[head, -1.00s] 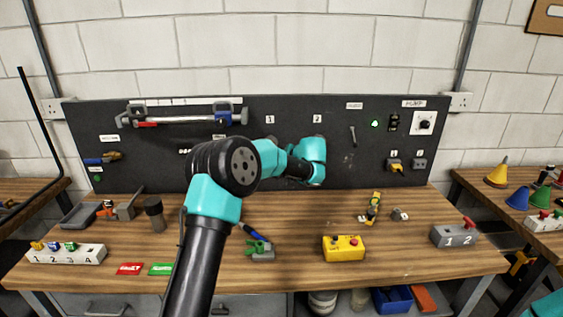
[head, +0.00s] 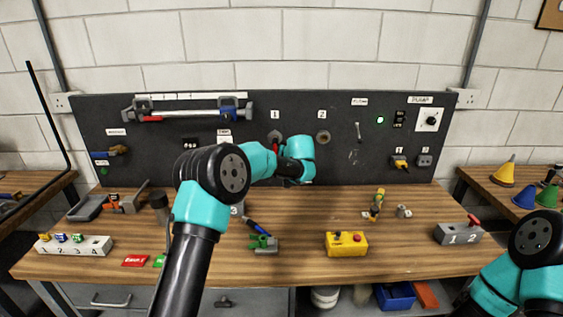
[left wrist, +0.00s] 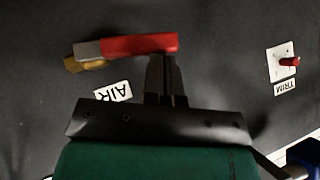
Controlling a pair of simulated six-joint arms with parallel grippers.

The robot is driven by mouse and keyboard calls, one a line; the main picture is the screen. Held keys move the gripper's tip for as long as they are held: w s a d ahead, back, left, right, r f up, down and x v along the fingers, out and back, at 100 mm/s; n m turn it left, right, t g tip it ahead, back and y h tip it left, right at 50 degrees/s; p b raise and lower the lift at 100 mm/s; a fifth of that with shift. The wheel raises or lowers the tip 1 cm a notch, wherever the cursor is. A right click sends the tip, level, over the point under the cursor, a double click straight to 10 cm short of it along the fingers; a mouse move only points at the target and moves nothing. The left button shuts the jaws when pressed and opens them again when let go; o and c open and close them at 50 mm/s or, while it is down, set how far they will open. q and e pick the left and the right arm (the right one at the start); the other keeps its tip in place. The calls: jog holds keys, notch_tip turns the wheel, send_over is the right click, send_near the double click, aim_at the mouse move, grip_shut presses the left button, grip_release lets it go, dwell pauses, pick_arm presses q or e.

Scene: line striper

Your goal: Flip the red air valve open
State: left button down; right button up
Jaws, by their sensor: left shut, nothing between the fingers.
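In the left wrist view the red air valve handle (left wrist: 140,45) lies nearly level across the picture. A grey piece and a brass-coloured body (left wrist: 85,63) are at its left end. The AIR label (left wrist: 113,92) shows upside down below it. My left gripper (left wrist: 167,62) is shut and empty, its fingertips at the lower edge of the handle's right end. I cannot tell whether they touch it. In the head view my left arm reaches to the black panel (head: 360,115) and hides its fingertips and most of the valve. My right gripper is out of view.
A small red switch (left wrist: 288,62) with a TRIM label sits to the right in the left wrist view. On the bench are a yellow button box (head: 346,245), a green clamp-like part (head: 263,242) and a grey block (head: 458,234). My right arm shows at the lower right.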

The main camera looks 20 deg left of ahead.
pick_arm(q)
jog(key=v, duration=1.7)
jog(key=shift+s, duration=0.2)
jog(key=shift+w, duration=0.1)
jog(key=w+a, duration=0.1)
jog(key=w+h, duration=0.1)
jog(key=w, duration=0.1)
jog(key=w+a+n+h, duration=0.1)
jog(key=shift+w+a+f+t, duration=0.2)
jog(key=shift+a+f+t, duration=0.05)
jog(key=shift+a+t, duration=0.05)
jog(key=s+f+x, duration=0.2)
jog(key=x, duration=1)
jog(key=shift+w+f, duration=0.2)
jog(key=shift+f, duration=0.05)
